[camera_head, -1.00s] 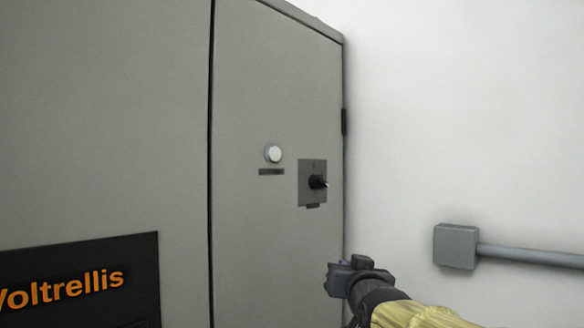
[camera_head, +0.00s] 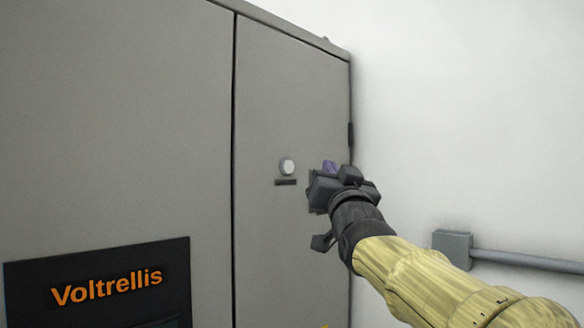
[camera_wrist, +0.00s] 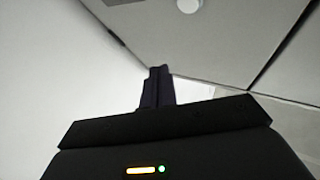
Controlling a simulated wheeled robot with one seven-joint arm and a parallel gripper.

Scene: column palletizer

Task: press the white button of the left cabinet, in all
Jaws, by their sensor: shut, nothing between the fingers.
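The white round button (camera_head: 287,167) is on the narrow right door of the grey cabinet (camera_head: 265,80), above a small dark label. In the wrist view the button (camera_wrist: 189,4) shows at the top edge, partly cut off, beyond the fingers. My gripper (camera_head: 329,168) is to the right of the button in the head view and apart from it.
A dark panel with orange "Voltrellis" lettering (camera_head: 105,287) is on the cabinet's left part. A grey wall box (camera_head: 452,249) with a conduit (camera_head: 525,260) is on the white wall at right. The door around the button is clear.

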